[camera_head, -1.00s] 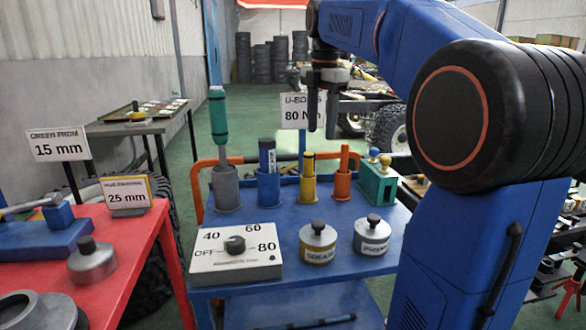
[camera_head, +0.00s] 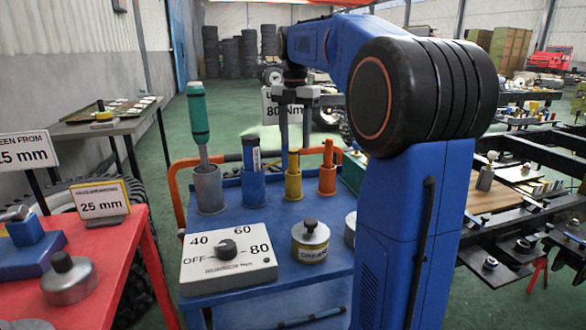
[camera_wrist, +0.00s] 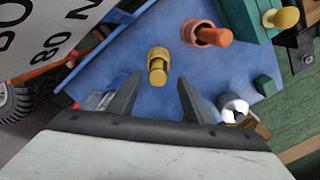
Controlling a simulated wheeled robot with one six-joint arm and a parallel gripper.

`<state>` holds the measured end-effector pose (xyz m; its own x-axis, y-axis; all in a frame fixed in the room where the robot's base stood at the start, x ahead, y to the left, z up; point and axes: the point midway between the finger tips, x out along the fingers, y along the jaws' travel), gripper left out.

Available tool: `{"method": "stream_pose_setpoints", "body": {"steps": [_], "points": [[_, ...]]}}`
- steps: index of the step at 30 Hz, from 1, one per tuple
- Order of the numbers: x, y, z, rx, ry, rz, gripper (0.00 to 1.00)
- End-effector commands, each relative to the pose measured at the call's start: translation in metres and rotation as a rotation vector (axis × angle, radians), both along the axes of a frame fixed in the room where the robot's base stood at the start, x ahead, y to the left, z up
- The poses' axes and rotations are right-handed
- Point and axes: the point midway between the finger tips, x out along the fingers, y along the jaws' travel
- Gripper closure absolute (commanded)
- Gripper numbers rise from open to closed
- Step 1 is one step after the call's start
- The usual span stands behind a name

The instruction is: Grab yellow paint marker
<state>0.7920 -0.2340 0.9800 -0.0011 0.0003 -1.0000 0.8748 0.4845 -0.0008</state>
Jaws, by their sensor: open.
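The yellow paint marker (camera_head: 293,161) stands upright in a yellow holder (camera_head: 293,187) on the blue cart, between a blue and an orange holder. In the wrist view the marker (camera_wrist: 157,74) shows from above in its round yellow holder (camera_wrist: 157,54), in line with the gap between my fingers. My gripper (camera_head: 296,146) is open and empty, fingers pointing down, just above or behind the marker's top. In the wrist view my gripper (camera_wrist: 159,84) has its two fingers apart, one on each side of the marker's line. I cannot tell the exact height gap.
A blue marker (camera_head: 251,153) stands left of it and an orange one (camera_head: 328,152) right. A teal-handled tool (camera_head: 198,118) rises at far left. A dial box (camera_head: 228,255) and a grease tin (camera_head: 310,240) sit in front. An 80 Nm sign (camera_head: 272,108) stands behind.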

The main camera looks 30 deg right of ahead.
Motion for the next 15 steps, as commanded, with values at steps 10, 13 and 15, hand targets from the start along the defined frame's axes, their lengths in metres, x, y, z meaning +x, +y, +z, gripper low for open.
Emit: {"method": "stream_pose_setpoints", "body": {"steps": [10, 13, 15], "points": [[0.0, 0.001, -0.03, 0.0, -0.001, 0.0, 0.54], [0.0, 0.003, -0.04, 0.0, 0.001, 0.0, 0.54], [0.0, 0.004, -0.049, 0.0, 0.0, 0.001, 0.54]]}}
